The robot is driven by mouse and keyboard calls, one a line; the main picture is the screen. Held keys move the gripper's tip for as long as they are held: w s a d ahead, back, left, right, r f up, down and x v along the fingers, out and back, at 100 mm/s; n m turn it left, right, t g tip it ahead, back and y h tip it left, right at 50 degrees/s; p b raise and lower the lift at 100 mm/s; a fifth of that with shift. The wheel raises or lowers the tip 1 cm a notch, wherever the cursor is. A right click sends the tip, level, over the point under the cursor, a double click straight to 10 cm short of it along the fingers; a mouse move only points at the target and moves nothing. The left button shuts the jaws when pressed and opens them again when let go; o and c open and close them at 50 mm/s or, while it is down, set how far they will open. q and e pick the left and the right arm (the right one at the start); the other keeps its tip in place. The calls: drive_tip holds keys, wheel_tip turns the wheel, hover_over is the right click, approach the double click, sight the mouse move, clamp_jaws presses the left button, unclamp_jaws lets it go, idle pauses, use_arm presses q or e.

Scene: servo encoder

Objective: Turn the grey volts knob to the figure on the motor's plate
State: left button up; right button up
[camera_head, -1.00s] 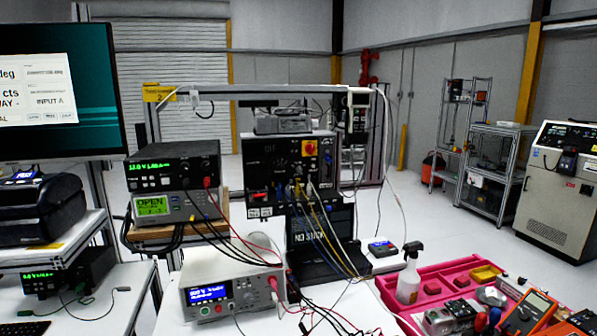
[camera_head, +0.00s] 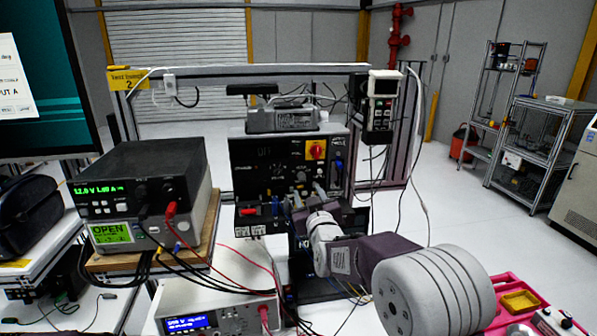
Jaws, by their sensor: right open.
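A grey motor (camera_head: 283,119) lies on top of a black control panel (camera_head: 255,160). Its plate is too small to read. The panel face carries small dark knobs, sockets and a red rotary switch on yellow (camera_head: 316,150). I cannot tell which one is the grey volts knob; my right gripper hides part of the lower panel. My right gripper (camera_head: 303,208) is open at the panel's lower front, its arm coming in from the lower right. I cannot tell whether it touches anything. My left gripper is not in view.
A black power supply (camera_head: 140,180) with a green readout stands on a second instrument (camera_head: 110,232) reading OPEN. A white instrument (camera_head: 215,305) sits in front. Red and black leads cross the space. A frame holds a handheld meter (camera_head: 381,105) at right. A pink tray (camera_head: 510,285) lies lower right.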

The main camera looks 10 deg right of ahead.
sight(302, 178)
drive_tip(key=w+p, duration=0.2)
drive_tip(key=w, duration=0.2)
drive_tip(key=w+p, duration=0.2)
drive_tip(key=w, duration=0.2)
drive_tip(key=shift+w+d+f, duration=0.15)
drive_tip(key=shift+w, duration=0.45)
drive_tip(key=shift+c, duration=0.8)
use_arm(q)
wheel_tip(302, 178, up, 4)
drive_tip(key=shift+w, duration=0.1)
use_arm(e)
drive_tip(key=shift+f, duration=0.1)
clamp_jaws()
